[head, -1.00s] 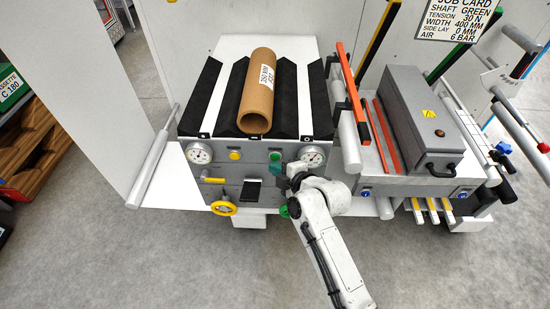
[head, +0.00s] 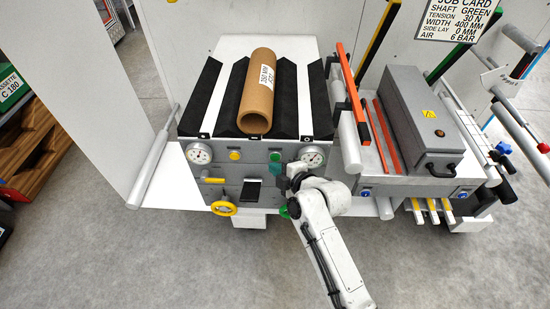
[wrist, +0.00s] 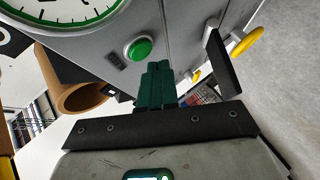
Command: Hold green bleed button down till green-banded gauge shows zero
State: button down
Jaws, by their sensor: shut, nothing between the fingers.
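The green bleed button (head: 275,156) is on the grey front panel, left of the right-hand gauge. In the wrist view the button (wrist: 140,48) is a bright green cap in a pale ring. My gripper (head: 276,168) is shut and empty, its dark green fingertips just beside the button. In the wrist view the gripper (wrist: 157,68) points at the panel beside the button's lower right; I cannot tell whether it touches. The green-banded gauge (head: 313,156) is a round white dial; part of this gauge (wrist: 55,10) shows in the wrist view. Its reading is too small or cut off to tell.
A yellow button (head: 235,155) and a second gauge (head: 199,153) sit left on the panel. Below are a yellow lever (head: 213,180) and a yellow handwheel (head: 223,208). A green handwheel (head: 284,211) is partly hidden by my arm. A cardboard core (head: 258,90) lies above.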

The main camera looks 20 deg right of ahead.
jog(key=shift+w, duration=0.1)
dwell(0.5)
jog(key=shift+w+d+b, duration=0.1)
jog(key=shift+w+b, duration=0.2)
jog(key=shift+b, duration=0.15)
jog(key=shift+w+d+b, duration=0.2)
jog(key=shift+w+b, duration=0.25)
dwell(2.2)
jog(key=shift+s, duration=0.15)
dwell(1.0)
jog(key=shift+s+a+p, duration=0.3)
jog(key=shift+s, duration=0.4)
jog(key=shift+s, duration=0.1)
jog(key=s, duration=0.1)
jog(key=s+a+p, duration=0.1)
jog(key=s, duration=0.1)
jog(key=s+p, duration=0.1)
jog(key=shift+s+a, duration=0.3)
